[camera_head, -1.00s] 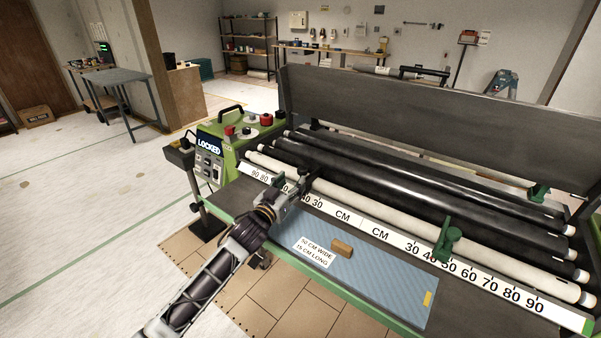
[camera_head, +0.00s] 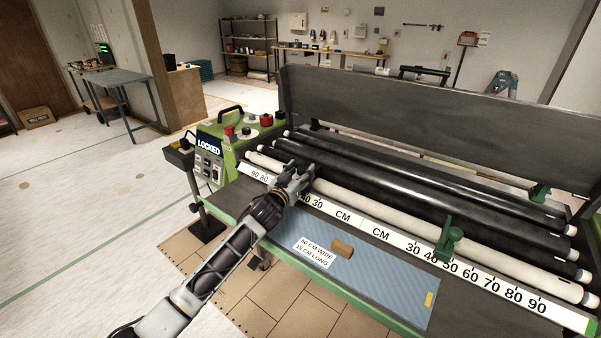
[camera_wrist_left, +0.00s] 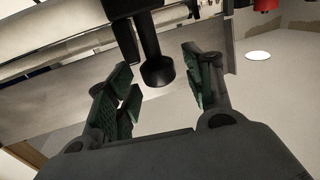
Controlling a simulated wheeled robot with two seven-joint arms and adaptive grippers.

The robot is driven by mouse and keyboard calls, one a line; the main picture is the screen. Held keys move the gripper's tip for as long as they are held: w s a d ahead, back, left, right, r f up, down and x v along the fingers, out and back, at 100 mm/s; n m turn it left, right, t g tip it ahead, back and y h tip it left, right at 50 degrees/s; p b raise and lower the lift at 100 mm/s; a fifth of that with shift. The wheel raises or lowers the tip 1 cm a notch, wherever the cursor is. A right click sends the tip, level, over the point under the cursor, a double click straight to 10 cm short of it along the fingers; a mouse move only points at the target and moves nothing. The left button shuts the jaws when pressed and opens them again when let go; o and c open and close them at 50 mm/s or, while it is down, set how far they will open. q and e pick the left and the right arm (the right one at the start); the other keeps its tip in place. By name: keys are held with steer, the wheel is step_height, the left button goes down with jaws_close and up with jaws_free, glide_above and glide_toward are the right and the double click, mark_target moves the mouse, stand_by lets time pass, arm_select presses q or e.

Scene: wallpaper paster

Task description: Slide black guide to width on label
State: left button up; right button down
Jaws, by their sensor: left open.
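My left gripper (camera_head: 300,176) reaches over the left part of the scale strip, its jaws open. In the left wrist view the black guide (camera_wrist_left: 158,70) shows as a dark post with a round knob between the two green-padded fingers (camera_wrist_left: 152,85), with gaps on both sides. In the head view my gripper largely hides the guide. The label (camera_head: 313,251) lies on the blue sheet and reads 50 CM WIDE, 15 CM LONG. The scale strip (camera_head: 342,216) has numbers running outward from CM marks; my gripper covers some left numbers.
A green guide (camera_head: 449,242) stands on the right half of the scale, near 40. A brown block (camera_head: 342,248) lies on the blue sheet (camera_head: 375,278). Long rollers (camera_head: 420,195) run behind the scale. The green control box (camera_head: 209,147) at left reads LOCKED.

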arm_select(q)
steer(key=shift+d, duration=0.1)
arm_select(e)
steer(key=shift+s+f, duration=0.1)
steer(key=shift+s, duration=0.3)
arm_select(q)
steer(key=c, duration=1.1)
jaws_close()
steer(key=shift+w, duration=0.15)
arm_select(e)
steer(key=shift+w+r, duration=0.25)
steer(key=shift+w, duration=0.55)
